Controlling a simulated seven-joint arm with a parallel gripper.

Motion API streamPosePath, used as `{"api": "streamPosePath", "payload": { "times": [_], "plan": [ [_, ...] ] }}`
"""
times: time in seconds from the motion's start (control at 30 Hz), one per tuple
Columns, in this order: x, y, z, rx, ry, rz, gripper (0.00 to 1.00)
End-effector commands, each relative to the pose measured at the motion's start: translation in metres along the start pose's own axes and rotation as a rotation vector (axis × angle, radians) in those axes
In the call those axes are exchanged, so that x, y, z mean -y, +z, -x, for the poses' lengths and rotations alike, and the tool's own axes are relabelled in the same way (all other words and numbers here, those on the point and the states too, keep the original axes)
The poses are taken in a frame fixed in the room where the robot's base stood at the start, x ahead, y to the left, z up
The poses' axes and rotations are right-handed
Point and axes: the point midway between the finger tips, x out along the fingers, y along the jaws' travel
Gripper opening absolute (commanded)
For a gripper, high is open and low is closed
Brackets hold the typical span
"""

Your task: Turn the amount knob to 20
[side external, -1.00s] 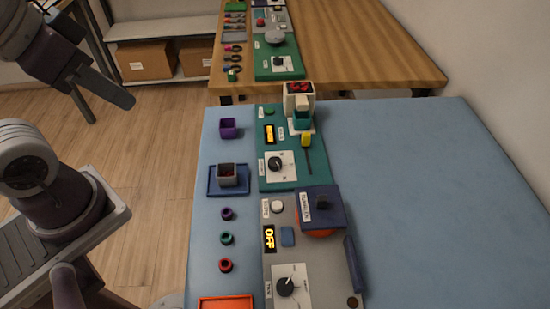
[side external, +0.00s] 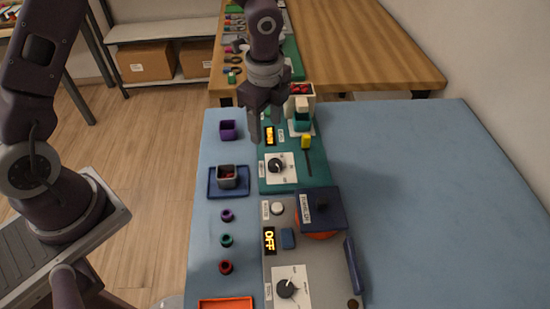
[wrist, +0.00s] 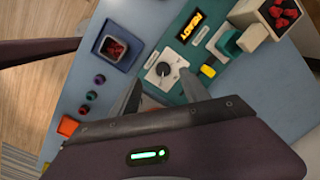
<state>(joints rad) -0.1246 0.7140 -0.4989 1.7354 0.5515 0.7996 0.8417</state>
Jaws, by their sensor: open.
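A black knob with a white dial plate sits on the teal panel in the side view (side external: 276,165). It also shows in the wrist view (wrist: 163,69), its pointer mark visible but the dial numbers too small to read. A second black knob (side external: 286,288) sits on the grey panel at the front. The labels are unreadable, so I cannot tell by text which is the amount knob. My gripper (side external: 268,128) is open and empty, pointing down above the teal panel, just behind its knob. In the wrist view its fingers (wrist: 163,92) spread to either side below the knob.
A display reading READY (wrist: 190,27), a yellow-handled lever (side external: 306,142) and a dispenser with red pieces (wrist: 281,13) stand near the teal knob. A grey cup in a blue tray (side external: 213,193) is to the left. The blue table's right side is clear.

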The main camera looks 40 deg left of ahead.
Motion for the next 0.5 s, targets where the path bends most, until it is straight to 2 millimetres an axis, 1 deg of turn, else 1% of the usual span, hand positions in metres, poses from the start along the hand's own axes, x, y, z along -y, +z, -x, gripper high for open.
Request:
{"api": "streamPosePath", "payload": {
  "times": [0.03,0.1,0.27,0.4,0.5],
  "plan": [
    [0.003,-0.008,-0.019,-0.021,0.026,-0.049,0.54],
    [0.006,-0.015,-0.036,-0.043,0.041,-0.104,0.54],
    [0.007,-0.021,-0.058,-0.058,0.052,-0.141,0.54],
    [0.005,-0.023,-0.086,-0.057,0.052,-0.141,0.54],
    [0.004,-0.023,-0.103,-0.056,0.051,-0.138,0.54]
  ]
}}
